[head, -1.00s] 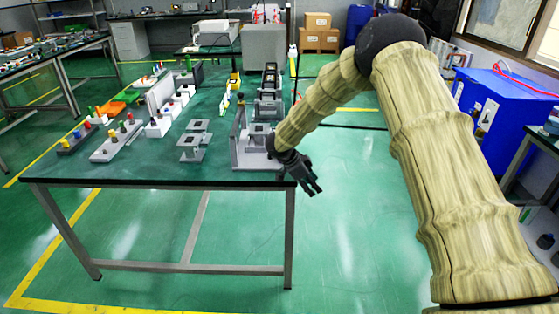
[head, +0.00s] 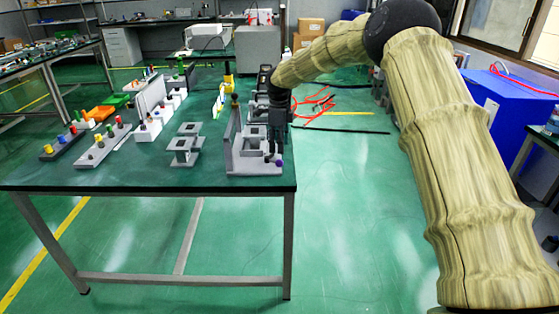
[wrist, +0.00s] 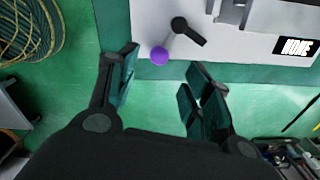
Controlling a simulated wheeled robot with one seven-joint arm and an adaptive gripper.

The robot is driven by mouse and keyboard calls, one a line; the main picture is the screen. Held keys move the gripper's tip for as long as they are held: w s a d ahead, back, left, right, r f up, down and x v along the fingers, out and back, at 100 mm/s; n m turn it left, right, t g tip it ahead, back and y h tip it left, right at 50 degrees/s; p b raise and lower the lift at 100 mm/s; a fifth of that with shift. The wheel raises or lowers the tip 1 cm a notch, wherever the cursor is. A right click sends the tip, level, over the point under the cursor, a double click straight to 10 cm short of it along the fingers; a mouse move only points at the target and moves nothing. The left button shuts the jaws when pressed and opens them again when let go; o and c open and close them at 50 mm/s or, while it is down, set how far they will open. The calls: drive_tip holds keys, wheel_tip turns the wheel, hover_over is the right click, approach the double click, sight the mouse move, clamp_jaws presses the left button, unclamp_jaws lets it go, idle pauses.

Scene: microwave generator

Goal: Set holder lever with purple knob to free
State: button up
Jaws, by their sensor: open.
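The grey holder (head: 238,168) stands at the table's right front edge in the head view. The purple knob (wrist: 159,56) is at the end of a thin grey rod, which runs to a dark pivot piece (wrist: 188,31) on the light holder surface. The knob also shows in the head view (head: 280,162), at the holder's right side. My gripper (wrist: 165,80) is open, pointing down. In the wrist view the knob lies ahead of the gap between its fingers, and I see no contact. In the head view my gripper (head: 275,154) hangs beside the knob.
A black label reading "HOME" (wrist: 297,46) is on the holder surface. Red cables (head: 315,102) lie behind my arm. The floor right of the table is mostly clear.

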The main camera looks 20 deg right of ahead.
sight(279, 160)
drive_tip(key=shift+f, duration=3.6)
drive_tip(key=shift+c, duration=0.4)
drive_tip(key=shift+s, duration=0.1)
drive_tip(key=c, duration=1)
